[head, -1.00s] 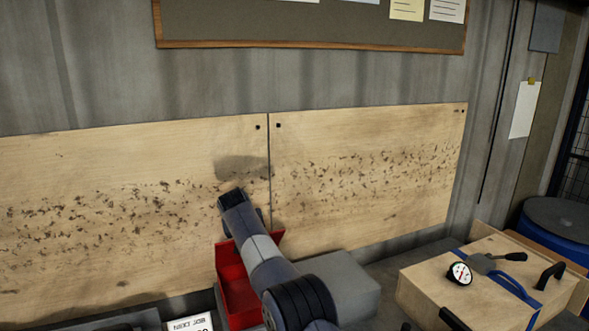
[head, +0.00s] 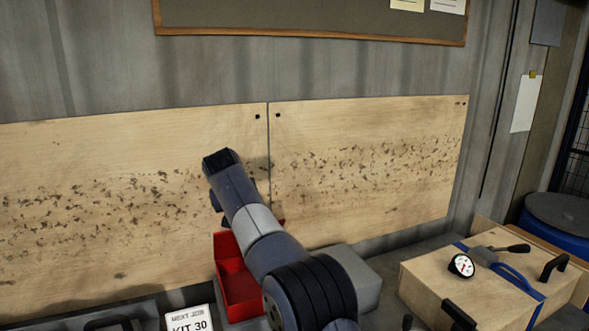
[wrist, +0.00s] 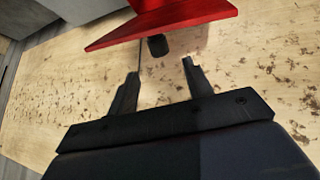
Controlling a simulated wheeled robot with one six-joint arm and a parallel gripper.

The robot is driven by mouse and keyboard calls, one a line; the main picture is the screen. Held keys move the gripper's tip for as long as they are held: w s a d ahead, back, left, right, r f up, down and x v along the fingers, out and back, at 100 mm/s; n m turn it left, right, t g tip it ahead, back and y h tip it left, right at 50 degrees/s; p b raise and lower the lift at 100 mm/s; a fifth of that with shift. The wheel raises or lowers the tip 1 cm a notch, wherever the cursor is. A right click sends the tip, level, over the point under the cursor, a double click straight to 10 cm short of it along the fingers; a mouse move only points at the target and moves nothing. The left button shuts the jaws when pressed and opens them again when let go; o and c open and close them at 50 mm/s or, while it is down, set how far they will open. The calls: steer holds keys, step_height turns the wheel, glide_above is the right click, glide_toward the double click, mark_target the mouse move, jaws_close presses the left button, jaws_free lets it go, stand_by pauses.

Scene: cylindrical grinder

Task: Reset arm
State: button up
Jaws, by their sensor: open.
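My arm rises from the bottom of the head view and reaches up toward the plywood wall panels. Its end hides most of my gripper there. In the wrist view, my gripper (wrist: 160,68) has its two dark fingers spread apart with nothing held between them. A red bin (head: 240,290) stands on the bench below and partly behind my arm. A red bin also shows in the wrist view (wrist: 170,20), beyond the fingertips. A small dark cylindrical thing (wrist: 158,46) shows near the red edge; I cannot tell what it is.
A grey block (head: 358,275) sits right of the red bin. A wooden box (head: 440,290) with a dial gauge (head: 462,265) and dark handles stands at the right. A sign reading "KIT 30" (head: 190,318) is at the lower left. Stained plywood panels (head: 370,170) line the wall behind.

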steer(key=p+x, duration=0.3)
steer(key=x, duration=0.8)
steer(key=shift+d, duration=0.1)
steer(key=shift+f, duration=0.25)
steer(key=shift+s+d+b, duration=0.1)
steer(key=shift+s+b, duration=0.1)
steer(key=shift+b, duration=0.4)
steer(key=shift+d+r+t, duration=0.1)
steer(key=shift+t, duration=0.2)
